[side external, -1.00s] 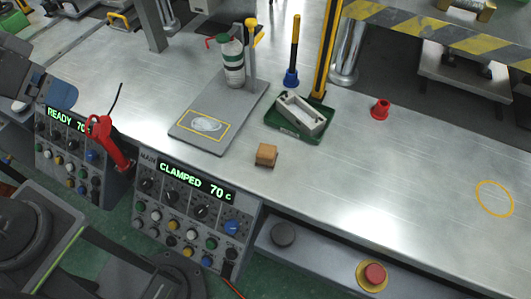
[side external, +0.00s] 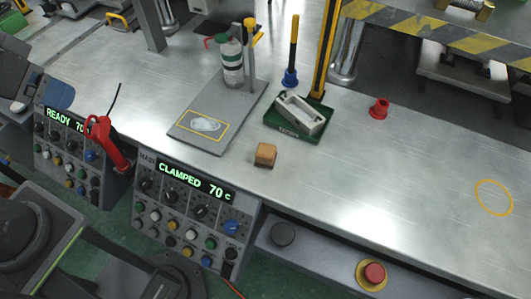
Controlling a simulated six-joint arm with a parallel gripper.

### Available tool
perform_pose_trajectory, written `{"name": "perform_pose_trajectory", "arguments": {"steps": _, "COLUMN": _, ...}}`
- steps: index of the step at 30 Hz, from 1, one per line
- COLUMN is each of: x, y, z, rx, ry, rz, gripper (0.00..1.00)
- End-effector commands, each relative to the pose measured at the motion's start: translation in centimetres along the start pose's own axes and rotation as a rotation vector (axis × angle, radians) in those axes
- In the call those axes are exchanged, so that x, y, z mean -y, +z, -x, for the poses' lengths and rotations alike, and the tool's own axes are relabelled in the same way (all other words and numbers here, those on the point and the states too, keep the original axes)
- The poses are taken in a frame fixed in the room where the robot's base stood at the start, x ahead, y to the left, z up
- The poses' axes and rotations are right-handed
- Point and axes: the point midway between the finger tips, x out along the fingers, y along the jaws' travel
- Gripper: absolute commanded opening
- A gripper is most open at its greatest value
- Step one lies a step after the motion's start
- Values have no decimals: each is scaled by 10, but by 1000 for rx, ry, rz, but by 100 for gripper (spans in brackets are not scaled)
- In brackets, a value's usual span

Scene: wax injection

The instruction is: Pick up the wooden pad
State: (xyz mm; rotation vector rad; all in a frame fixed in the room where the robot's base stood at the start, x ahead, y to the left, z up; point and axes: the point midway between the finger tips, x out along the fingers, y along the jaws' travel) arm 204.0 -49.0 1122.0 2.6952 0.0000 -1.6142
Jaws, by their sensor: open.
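The wooden pad (side external: 265,154) is a small light-brown block. It lies on the metal bench top (side external: 390,180) near its front edge, behind the right end of the panel reading "CLAMPED 70 c" (side external: 196,183). Nothing touches the pad from above, and its top and front faces show. My gripper cannot be made out in this view. Dark arm parts show at the lower left, well away from the pad.
A green tray (side external: 284,131) with a grey mould part (side external: 300,113) lies behind the pad. A grey plate (side external: 190,140) bearing a bottle (side external: 232,64) is to its left. A red knob (side external: 379,108) stands further right. The bench right of the pad is largely clear.

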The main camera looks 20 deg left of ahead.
Motion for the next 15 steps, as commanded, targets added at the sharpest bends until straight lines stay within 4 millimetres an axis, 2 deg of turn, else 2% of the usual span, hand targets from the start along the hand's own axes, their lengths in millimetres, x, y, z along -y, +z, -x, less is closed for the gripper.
{"name": "perform_pose_trajectory", "arguments": {"steps": 5, "x": -6, "y": -11, "z": 0, "rx": 20, "ry": 12, "rz": -50, "gripper": 72}}
{"name": "perform_pose_trajectory", "arguments": {"steps": 8, "x": -18, "y": -32, "z": -1, "rx": 59, "ry": 36, "rz": -150, "gripper": 72}}
{"name": "perform_pose_trajectory", "arguments": {"steps": 11, "x": -38, "y": -59, "z": -8, "rx": 109, "ry": 69, "rz": -291, "gripper": 72}}
{"name": "perform_pose_trajectory", "arguments": {"steps": 15, "x": -75, "y": -95, "z": -26, "rx": 175, "ry": 120, "rz": -503, "gripper": 72}}
